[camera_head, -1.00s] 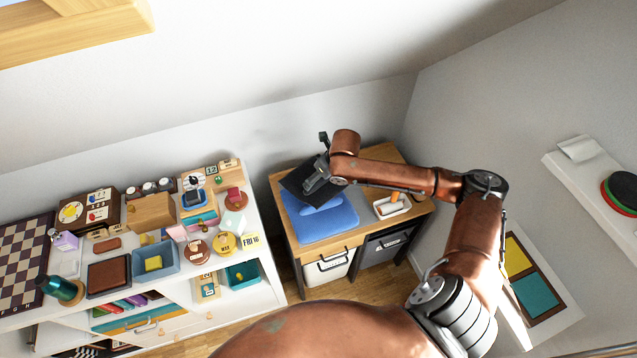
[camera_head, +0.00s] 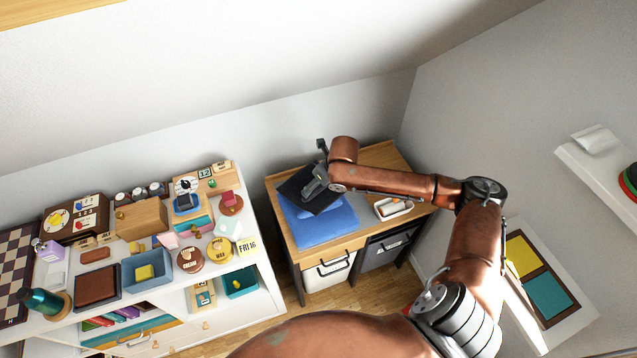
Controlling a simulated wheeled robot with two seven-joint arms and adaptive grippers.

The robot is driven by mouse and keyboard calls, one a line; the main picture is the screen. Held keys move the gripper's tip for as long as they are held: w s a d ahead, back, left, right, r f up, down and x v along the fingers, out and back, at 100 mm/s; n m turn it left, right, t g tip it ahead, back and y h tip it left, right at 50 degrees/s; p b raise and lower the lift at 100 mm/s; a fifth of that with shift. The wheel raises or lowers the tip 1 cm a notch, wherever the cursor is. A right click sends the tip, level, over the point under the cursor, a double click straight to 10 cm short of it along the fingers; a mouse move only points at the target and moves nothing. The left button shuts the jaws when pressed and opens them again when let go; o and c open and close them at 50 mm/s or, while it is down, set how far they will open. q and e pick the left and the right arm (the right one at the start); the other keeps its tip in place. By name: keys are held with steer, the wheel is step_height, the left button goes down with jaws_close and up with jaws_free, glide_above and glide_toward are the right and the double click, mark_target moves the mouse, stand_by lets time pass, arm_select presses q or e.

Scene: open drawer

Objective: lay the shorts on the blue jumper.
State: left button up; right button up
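The black shorts (camera_head: 293,187) lie over the back of the blue jumper (camera_head: 326,223), which is spread on the wooden desk; the front of the jumper is bare. My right gripper (camera_head: 314,187) comes in from the right and is over the shorts, pointing down onto them. Its fingertips are small and dark against the dark cloth, so I cannot tell if they are shut on it or open. Part of the shorts is hidden under the gripper. My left gripper is not in view.
A small white tray (camera_head: 381,209) with an orange-brown item is on the desk, right of the jumper. A white bin (camera_head: 327,275) and a dark bin (camera_head: 388,250) are under the desk. A crowded white shelf unit (camera_head: 262,297) stands to the left.

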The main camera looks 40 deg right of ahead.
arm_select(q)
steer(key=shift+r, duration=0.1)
arm_select(e)
steer(key=shift+f, duration=0.35)
steer(key=o, duration=1.2)
steer(key=shift+o, duration=0.2)
steer(key=shift+r, duration=0.3)
arm_select(q)
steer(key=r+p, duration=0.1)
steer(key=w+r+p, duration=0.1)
steer(key=p, duration=0.1)
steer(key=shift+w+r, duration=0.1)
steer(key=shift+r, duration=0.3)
arm_select(e)
steer(key=v, duration=1.2)
steer(key=shift+r, duration=0.3)
